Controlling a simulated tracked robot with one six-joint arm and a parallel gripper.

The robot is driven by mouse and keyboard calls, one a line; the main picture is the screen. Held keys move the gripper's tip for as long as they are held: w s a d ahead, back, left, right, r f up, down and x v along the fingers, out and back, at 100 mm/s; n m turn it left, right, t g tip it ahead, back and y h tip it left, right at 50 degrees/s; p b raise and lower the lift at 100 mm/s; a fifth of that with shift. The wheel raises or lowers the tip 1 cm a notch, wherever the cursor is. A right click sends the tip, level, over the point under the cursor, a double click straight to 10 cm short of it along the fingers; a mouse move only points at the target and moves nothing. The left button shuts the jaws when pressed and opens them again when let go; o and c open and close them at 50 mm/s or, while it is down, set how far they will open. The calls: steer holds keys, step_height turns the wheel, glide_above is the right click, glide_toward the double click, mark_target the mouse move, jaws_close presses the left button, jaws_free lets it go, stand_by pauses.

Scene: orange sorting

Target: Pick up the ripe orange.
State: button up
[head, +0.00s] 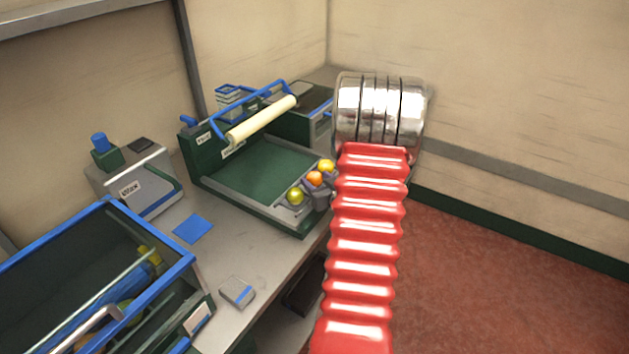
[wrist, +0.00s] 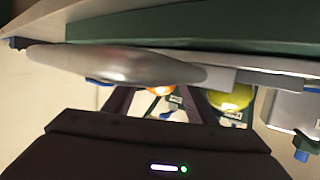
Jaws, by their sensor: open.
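The ripe orange (head: 314,178) sits in a short row at the near right corner of the green tray. It lies between a yellow-green fruit (head: 295,196) and a yellow fruit (head: 326,166). In the wrist view, the orange (wrist: 158,89) shows between the dark fingers of my gripper (wrist: 160,98), partly covered by a smooth silver shape. My gripper is open, and I see nothing held in it. A yellow-green fruit (wrist: 230,98) shows right of the fingers. I cannot tell whether a finger touches the orange. In the head view, my red arm hides the area right of the fruits.
The green tray (head: 215,187) has raised walls and a cream roller (head: 262,120) over its back. A blue-rimmed bin (head: 188,262) stands at the near left, with a grey machine (head: 135,185) behind it. A small grey box (head: 236,292) lies near the bench's front edge.

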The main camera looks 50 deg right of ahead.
mark_target(317, 178)
steer(key=c, duration=0.8)
steer(key=shift+r, duration=0.15)
steer(key=shift+r, duration=4.9)
